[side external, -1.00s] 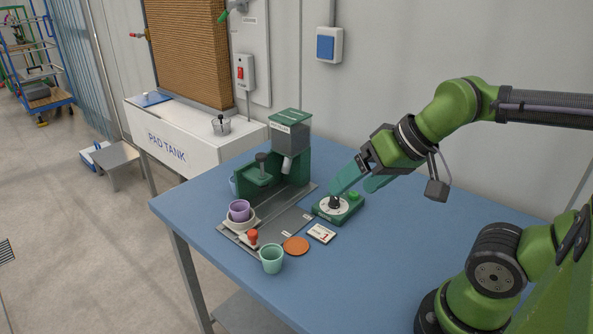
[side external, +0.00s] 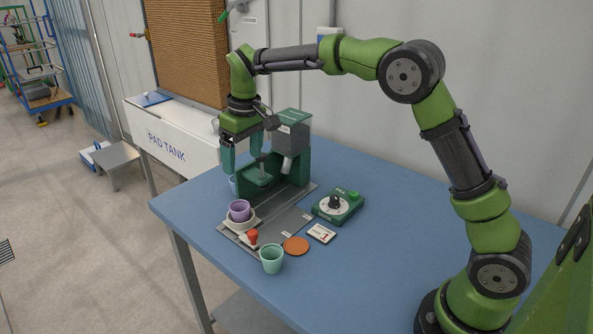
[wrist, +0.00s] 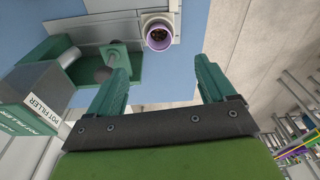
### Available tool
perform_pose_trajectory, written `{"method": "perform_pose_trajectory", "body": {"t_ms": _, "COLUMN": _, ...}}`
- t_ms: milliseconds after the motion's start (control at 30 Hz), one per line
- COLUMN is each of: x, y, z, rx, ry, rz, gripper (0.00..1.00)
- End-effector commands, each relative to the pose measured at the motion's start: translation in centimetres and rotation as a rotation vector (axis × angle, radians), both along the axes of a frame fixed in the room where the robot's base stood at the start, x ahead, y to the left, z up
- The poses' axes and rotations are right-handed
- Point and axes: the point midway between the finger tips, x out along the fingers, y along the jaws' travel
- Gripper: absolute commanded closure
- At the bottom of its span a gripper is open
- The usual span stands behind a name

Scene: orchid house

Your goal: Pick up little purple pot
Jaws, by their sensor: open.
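The little purple pot (side external: 239,209) sits in a pale cup-like holder (side external: 241,224) at the left end of the grey plate. In the wrist view the purple pot (wrist: 159,38) is seen from above, with dark contents, at the top of the picture beyond the fingertips. My gripper (side external: 242,163) is open and empty, fingers pointing down, above the table's far left edge beside the green pot filler (side external: 285,150). It is higher than the pot and behind it. Both green fingers also show in the wrist view (wrist: 162,75), spread wide apart.
A mint pot (side external: 271,260), an orange disc (side external: 296,246), a red-knobbed tool (side external: 252,238), a small card (side external: 321,233) and a green dial box (side external: 338,206) stand near the pot. The blue table's right side is clear.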

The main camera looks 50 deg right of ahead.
Motion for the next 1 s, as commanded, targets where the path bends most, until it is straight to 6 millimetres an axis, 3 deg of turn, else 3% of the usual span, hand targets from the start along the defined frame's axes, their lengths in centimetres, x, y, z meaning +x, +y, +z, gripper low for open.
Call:
{"method": "perform_pose_trajectory", "body": {"t_ms": 100, "x": 1.0, "y": -0.1, "z": 1.9, "rx": -0.014, "ry": -0.019, "rz": 0.044, "gripper": 0.17}}
{"method": "perform_pose_trajectory", "body": {"t_ms": 167, "x": 0.7, "y": -0.1, "z": 1.9, "rx": -0.017, "ry": -0.005, "rz": 0.065, "gripper": 0.17}}
{"method": "perform_pose_trajectory", "body": {"t_ms": 267, "x": 0.6, "y": -0.1, "z": 0.7, "rx": -0.015, "ry": 0.005, "rz": 0.08, "gripper": 0.17}}
{"method": "perform_pose_trajectory", "body": {"t_ms": 700, "x": 1.7, "y": 0.1, "z": -8.1, "rx": -0.015, "ry": 0.002, "rz": 0.078, "gripper": 0.17}}
{"method": "perform_pose_trajectory", "body": {"t_ms": 1000, "x": 2.1, "y": 0.2, "z": -10.6, "rx": -0.015, "ry": 0.001, "rz": 0.077, "gripper": 0.17}}
